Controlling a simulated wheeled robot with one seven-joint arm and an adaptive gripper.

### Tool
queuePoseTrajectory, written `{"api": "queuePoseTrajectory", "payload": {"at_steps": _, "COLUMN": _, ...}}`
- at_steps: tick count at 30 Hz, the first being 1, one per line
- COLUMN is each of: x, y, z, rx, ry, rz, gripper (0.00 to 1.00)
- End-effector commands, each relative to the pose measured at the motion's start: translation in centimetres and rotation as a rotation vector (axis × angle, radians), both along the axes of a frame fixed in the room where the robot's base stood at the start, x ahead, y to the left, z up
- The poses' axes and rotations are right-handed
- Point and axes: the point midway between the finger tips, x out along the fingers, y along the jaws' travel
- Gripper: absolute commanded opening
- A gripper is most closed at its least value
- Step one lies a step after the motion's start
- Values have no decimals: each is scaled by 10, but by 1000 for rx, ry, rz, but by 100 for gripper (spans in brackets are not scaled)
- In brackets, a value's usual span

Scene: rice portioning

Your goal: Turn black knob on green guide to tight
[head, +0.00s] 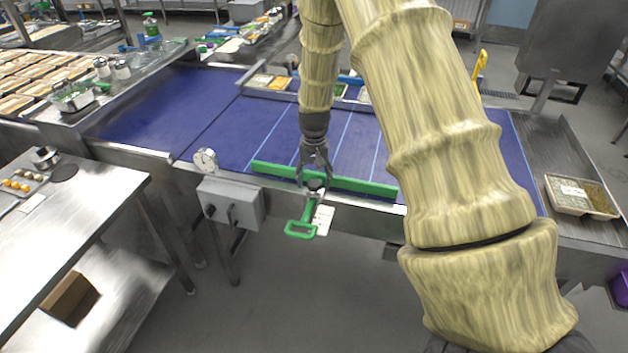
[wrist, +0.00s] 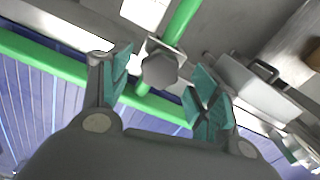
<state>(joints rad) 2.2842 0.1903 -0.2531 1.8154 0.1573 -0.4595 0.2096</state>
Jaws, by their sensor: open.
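The green guide (head: 360,184) lies along the near edge of the blue conveyor belt in the head view, and it crosses the wrist view (wrist: 45,55) as a green bar. A green handle (head: 301,229) sticks out from it toward me. The black knob (wrist: 160,69) shows in the wrist view as a dark grey, many-sided knob at the foot of the green arm. My gripper (head: 315,178) points down over the guide. In the wrist view my gripper (wrist: 163,92) is open, with one teal-padded finger on each side of the knob, a gap showing on both sides. It holds nothing.
A grey control box (head: 231,204) and a round dial gauge (head: 205,160) sit on the conveyor's front, left of the guide. A white card (head: 323,220) hangs by the green handle. A steel table (head: 75,225) stands at left. A food tray (head: 582,197) lies at right.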

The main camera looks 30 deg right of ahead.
Motion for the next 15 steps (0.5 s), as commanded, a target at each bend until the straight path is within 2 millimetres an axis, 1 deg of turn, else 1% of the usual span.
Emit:
{"api": "queuePoseTrajectory", "payload": {"at_steps": 12, "x": 1, "y": 0, "z": 72, "rx": 0, "ry": -4, "rz": -1, "gripper": 62}}
{"api": "queuePoseTrajectory", "payload": {"at_steps": 15, "x": 1, "y": 0, "z": 86, "rx": 0, "ry": -3, "rz": -1, "gripper": 62}}
